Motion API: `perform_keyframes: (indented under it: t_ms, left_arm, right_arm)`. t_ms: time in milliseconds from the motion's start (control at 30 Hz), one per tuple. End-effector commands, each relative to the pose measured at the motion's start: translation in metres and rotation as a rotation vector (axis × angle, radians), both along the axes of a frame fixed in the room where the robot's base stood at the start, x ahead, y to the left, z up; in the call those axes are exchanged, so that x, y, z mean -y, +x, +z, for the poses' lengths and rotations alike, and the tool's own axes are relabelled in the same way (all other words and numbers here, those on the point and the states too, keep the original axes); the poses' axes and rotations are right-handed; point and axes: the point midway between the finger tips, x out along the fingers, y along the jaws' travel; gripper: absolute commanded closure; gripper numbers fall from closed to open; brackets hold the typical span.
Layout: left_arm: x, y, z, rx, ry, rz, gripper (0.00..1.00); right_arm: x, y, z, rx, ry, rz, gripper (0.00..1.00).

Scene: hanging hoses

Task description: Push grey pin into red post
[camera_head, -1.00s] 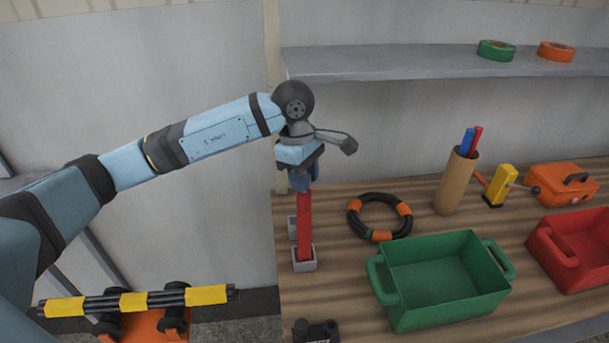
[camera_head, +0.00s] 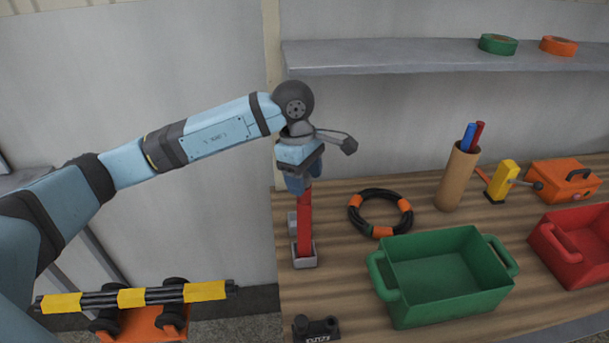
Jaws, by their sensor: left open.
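The red post (camera_head: 304,230) stands upright in a grey base (camera_head: 304,257) at the left end of the wooden workbench. My left gripper (camera_head: 297,186) is at the top of the post, pointing down, and covers its upper end. The jaws are open, but the fingertips are small and partly hidden by the wrist. I cannot make out the grey pin for certain; a small grey piece (camera_head: 292,222) shows at the left side of the post. My right gripper is not in view.
A coiled black and orange hose (camera_head: 380,213) lies right of the post. A green bin (camera_head: 440,275), a cardboard tube (camera_head: 457,178) with blue and red sticks, and a red bin (camera_head: 575,245) stand farther right. A grey shelf (camera_head: 400,57) runs above.

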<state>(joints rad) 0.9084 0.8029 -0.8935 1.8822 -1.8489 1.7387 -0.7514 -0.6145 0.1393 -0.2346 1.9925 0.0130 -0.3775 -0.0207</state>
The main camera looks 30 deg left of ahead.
Motion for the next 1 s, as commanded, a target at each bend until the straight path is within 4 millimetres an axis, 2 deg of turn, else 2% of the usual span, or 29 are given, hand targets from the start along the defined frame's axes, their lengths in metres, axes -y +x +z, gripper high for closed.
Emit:
perform_keyframes:
  t_ms: [100, 233, 500, 700, 833, 1000]
  left_arm:
    - [0.000, 0.000, 0.002, 0.001, 0.000, 0.000, 0.41]
    - [-0.003, 0.001, 0.020, 0.005, -0.001, 0.001, 0.41]
    - [-0.013, 0.002, 0.081, 0.006, 0.000, 0.002, 0.41]
    - [-0.018, 0.002, 0.118, 0.003, 0.000, 0.000, 0.41]
    - [-0.020, 0.002, 0.131, 0.001, 0.000, -0.001, 0.41]
    - [-0.021, 0.002, 0.137, 0.000, 0.000, 0.000, 0.41]
  right_arm:
    - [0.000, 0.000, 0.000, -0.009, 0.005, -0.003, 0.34]
    - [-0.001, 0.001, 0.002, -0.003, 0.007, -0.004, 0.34]
    - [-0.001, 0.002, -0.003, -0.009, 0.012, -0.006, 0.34]
    - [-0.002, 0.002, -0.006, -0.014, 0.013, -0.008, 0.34]
    - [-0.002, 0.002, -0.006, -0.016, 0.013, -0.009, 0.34]
    - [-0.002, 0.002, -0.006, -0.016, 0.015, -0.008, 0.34]
